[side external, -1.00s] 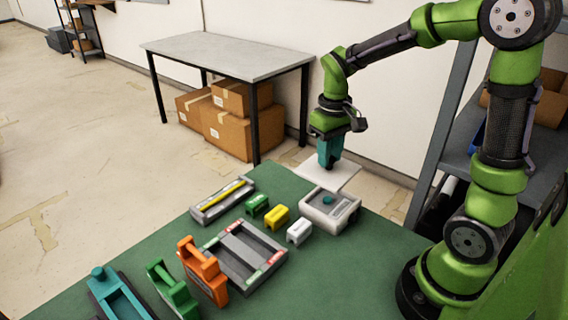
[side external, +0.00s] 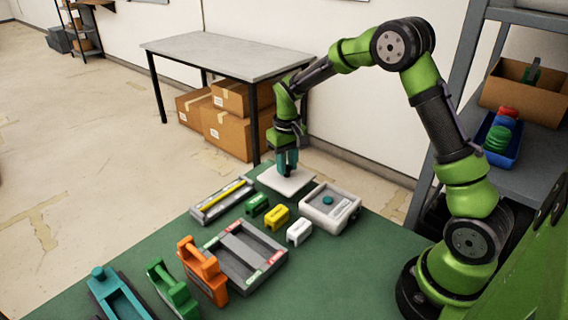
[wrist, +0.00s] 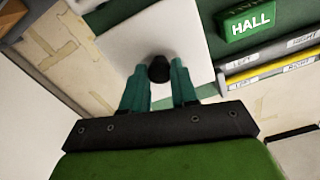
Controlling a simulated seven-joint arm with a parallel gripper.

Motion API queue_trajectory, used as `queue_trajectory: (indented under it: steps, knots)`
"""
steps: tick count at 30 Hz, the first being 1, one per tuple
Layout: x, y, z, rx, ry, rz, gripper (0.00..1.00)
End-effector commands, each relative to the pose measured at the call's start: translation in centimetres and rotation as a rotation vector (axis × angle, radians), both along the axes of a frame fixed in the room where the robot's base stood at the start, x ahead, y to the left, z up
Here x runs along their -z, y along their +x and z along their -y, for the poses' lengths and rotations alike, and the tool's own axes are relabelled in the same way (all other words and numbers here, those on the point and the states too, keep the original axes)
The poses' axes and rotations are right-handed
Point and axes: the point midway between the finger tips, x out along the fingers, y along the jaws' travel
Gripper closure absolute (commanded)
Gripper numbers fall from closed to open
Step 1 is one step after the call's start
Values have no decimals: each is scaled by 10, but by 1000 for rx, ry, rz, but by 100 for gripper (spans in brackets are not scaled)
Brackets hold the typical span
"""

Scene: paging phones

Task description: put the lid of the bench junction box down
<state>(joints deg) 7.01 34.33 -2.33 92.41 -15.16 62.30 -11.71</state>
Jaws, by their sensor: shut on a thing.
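The lid is a flat white square plate (side external: 287,181) with a dark knob (wrist: 159,69) in its middle. My gripper (side external: 287,168) has teal fingers, which also show in the wrist view (wrist: 160,80), and is shut on the knob. The lid is level at the far edge of the green bench; I cannot tell whether it touches the bench. The junction box (side external: 329,207) is a white open box to the right of the lid.
Green (side external: 257,204), yellow (side external: 277,216) and white (side external: 299,231) blocks stand near the lid. The green block reads HALL in the wrist view (wrist: 252,23). A grey tray with a yellow bar (side external: 222,201) lies left. A grey two-bay tray (side external: 243,256) and orange handset (side external: 203,271) are nearer.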

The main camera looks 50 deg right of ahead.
Motion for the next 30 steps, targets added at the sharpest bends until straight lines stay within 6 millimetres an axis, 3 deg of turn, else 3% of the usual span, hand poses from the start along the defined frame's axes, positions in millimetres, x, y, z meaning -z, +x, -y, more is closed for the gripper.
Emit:
queue_trajectory:
  steps: [7,20,21,25,30]
  knots:
    - [33,-1,0,1,1,-2,100]
    - [40,0,0,0,0,0,100]
    - [39,0,0,0,0,0,66]
    - [39,-1,0,0,0,-1,46]
    - [39,-1,0,0,0,-1,46]
